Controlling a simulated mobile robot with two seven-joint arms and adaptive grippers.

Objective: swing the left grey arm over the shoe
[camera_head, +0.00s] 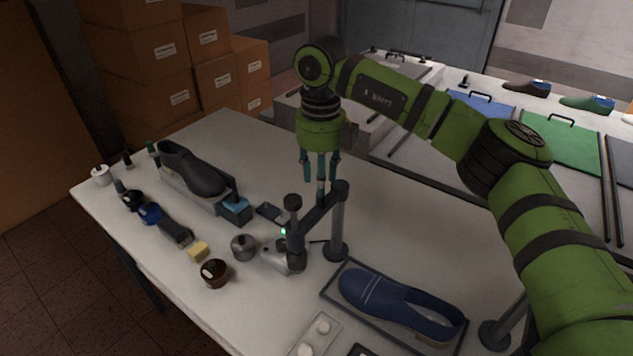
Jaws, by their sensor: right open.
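A dark grey swing arm (321,207) sits on top of an upright post (338,232) near the table's middle. It reaches toward the lower left, and a dark head hangs from its free end, above or against a small grey metal piece (283,256). A blue shoe (385,299) lies in a shallow dark tray (340,314) to the right of this post. My right gripper (320,178) points down with its teal fingers spread, behind and above the swing arm. It appears empty, and I cannot tell whether it touches the arm. My left gripper is out of view.
A second post (496,333) stands right of the blue shoe, partly hidden by my right arm. A black shoe (186,171) rests on a grey stand at the left. Jars, brushes and a yellow block (199,251) line the left edge. The back of the table is clear.

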